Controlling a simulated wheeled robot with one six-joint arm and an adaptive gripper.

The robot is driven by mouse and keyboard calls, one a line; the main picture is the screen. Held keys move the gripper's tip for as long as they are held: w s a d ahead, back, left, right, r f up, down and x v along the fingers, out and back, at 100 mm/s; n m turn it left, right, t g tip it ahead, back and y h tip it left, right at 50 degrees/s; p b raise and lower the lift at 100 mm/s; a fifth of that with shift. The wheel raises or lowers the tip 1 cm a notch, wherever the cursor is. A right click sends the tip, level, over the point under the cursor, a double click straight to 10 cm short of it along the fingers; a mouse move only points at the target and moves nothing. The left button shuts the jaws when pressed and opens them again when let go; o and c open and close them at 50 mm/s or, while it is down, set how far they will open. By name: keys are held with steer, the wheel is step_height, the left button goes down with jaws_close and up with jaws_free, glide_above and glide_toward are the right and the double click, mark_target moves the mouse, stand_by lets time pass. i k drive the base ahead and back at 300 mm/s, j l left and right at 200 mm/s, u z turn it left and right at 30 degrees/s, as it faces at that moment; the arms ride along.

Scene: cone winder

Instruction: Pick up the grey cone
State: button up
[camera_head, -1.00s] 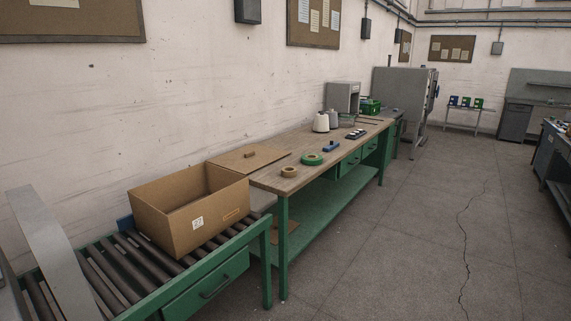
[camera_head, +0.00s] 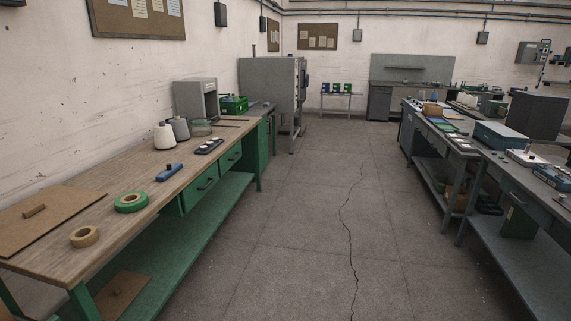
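A grey cone (camera_head: 180,128) of yarn stands upright on the wooden top of the green workbench (camera_head: 97,213) at the left. A white cone (camera_head: 164,136) stands close in front of it on the left and seems to overlap its edge. A clear glass bowl or jar (camera_head: 201,127) is just to the right of the grey cone. My gripper is not in view, so I cannot see whether it is open or shut.
Grey benches (camera_head: 489,165) line the right. The cracked floor (camera_head: 310,215) between is clear.

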mark_target(180, 127)
steer(key=i, duration=1.75)
steer(key=i+u, duration=0.25)
steer(key=i, duration=0.2)
steer(key=i+l+u, duration=0.25)
steer(key=i, duration=0.15)
steer(key=i+l+u, duration=0.25)
steer(key=i, duration=0.2)
steer(key=i+l+u, duration=0.25)
steer(key=i, duration=0.15)
